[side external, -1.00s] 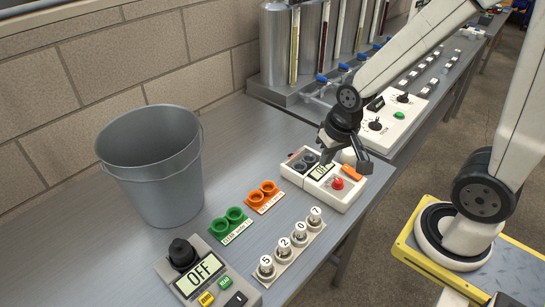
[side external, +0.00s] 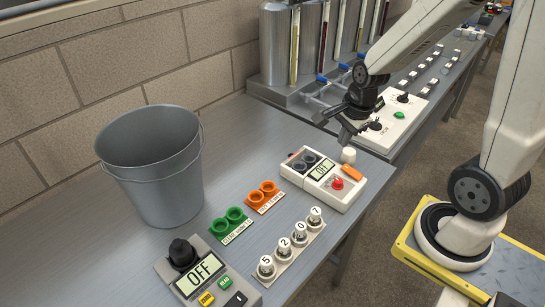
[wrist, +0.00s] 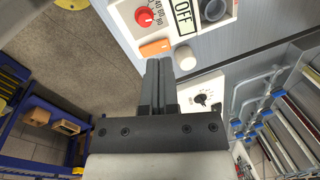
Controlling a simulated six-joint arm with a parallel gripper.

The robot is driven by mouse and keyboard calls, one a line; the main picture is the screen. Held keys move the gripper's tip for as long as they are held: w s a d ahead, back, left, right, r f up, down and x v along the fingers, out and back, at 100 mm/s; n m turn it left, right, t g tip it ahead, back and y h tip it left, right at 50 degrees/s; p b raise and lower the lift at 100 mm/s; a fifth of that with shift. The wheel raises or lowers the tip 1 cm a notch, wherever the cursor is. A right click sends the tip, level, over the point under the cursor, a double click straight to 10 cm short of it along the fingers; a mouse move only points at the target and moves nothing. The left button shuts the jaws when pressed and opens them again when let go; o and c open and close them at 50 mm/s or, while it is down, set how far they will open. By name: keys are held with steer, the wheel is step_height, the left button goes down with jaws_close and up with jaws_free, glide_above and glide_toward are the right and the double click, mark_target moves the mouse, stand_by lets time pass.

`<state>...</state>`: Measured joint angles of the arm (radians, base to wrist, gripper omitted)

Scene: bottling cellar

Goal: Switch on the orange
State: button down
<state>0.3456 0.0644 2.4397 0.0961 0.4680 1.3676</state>
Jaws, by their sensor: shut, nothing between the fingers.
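A white control box (side external: 346,200) stands on the bench with a display reading OFF (side external: 321,169). An orange rocker (side external: 352,172) sits at its right corner, near a red knob (side external: 337,184). The orange rocker also shows in the wrist view (wrist: 155,47), just beyond my fingertips. Its tilt is too small to tell. A white round knob (side external: 348,155) is beside it. My gripper (side external: 345,139) is shut and empty, above and behind the box. In the wrist view the closed fingers (wrist: 158,62) point toward the orange rocker and seem apart from it.
Orange sockets (side external: 262,196), green sockets (side external: 232,222) and a numbered dial strip (side external: 290,250) lie in front. Another white panel (side external: 385,125) and the tanks (side external: 290,50) are behind.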

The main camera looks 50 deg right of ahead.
mark_target(346, 167)
steer(key=s+d+m, duration=0.1)
steer(key=d+m, duration=0.6)
steer(key=m, duration=0.8)
steer(key=shift+s+d+r, duration=0.25)
steer(key=shift+r, duration=0.1)
steer(key=shift+f, duration=0.15)
steer(key=shift+w+f, duration=0.35)
steer(key=shift+f, duration=1.9)
steer(key=shift+w+f, duration=0.4)
steer(key=shift+f, duration=1.85)
steer(key=shift+w+f, duration=0.35)
steer(key=shift+f, duration=1.9)
steer(key=shift+f, duration=0.1)
